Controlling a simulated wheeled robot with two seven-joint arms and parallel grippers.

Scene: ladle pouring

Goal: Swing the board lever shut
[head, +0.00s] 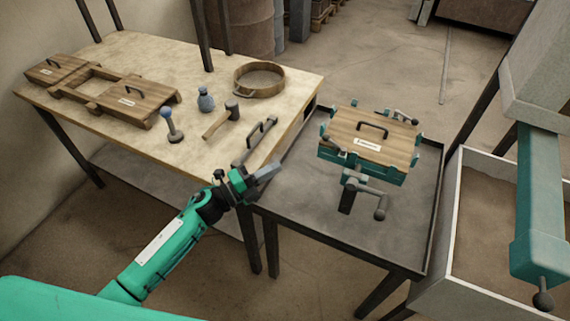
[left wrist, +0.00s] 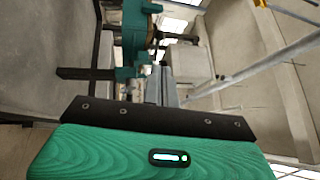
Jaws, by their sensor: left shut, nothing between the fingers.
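A teal moulding machine (head: 362,172) stands on a dark tray table, with a wooden board (head: 372,132) with a black handle lying on top. A grey lever with a round knob (head: 403,116) lies at the board's back right, and another (head: 335,143) at its front left. A crank-like handle (head: 380,205) sticks out below the front. I cannot tell which is the board lever. My left gripper (head: 266,172) is shut and empty, left of the machine and apart from it. In the left wrist view its closed fingers (left wrist: 161,86) point toward teal parts (left wrist: 135,35). My right gripper is not in view.
A sand bin (head: 492,240) and a teal beam (head: 540,200) stand at right.

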